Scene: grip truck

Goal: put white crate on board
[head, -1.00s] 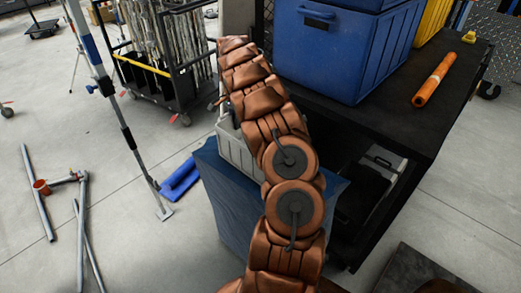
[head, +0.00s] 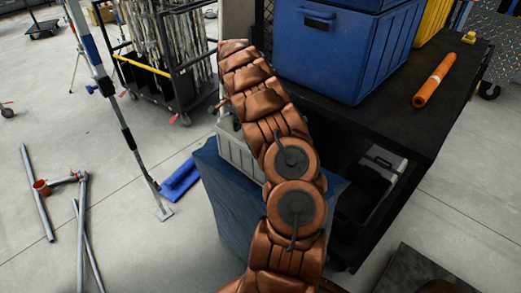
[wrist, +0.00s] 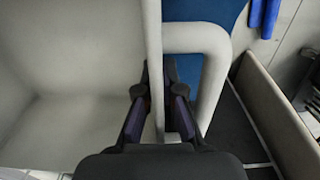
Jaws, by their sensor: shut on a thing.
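The white crate (head: 236,152) rests on a blue-covered stand (head: 232,205), partly hidden behind my arm. In the wrist view, the crate's pale inner wall (wrist: 70,60) fills the left side, and its looped handle (wrist: 215,75) stands out at the right. My gripper (wrist: 158,115) is at the crate's upright edge beside the handle, its two dark fingers on either side, shut on the crate. The fingers are hidden behind my arm in the head view. I cannot tell for sure which surface is the board.
A black cart (head: 445,105) stands at the right with a blue box (head: 345,50) and an orange roll (head: 434,80) on top. A tripod stand (head: 125,130) and loose pipes (head: 80,215) are at the left. A blue flat piece (head: 180,180) lies on the floor.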

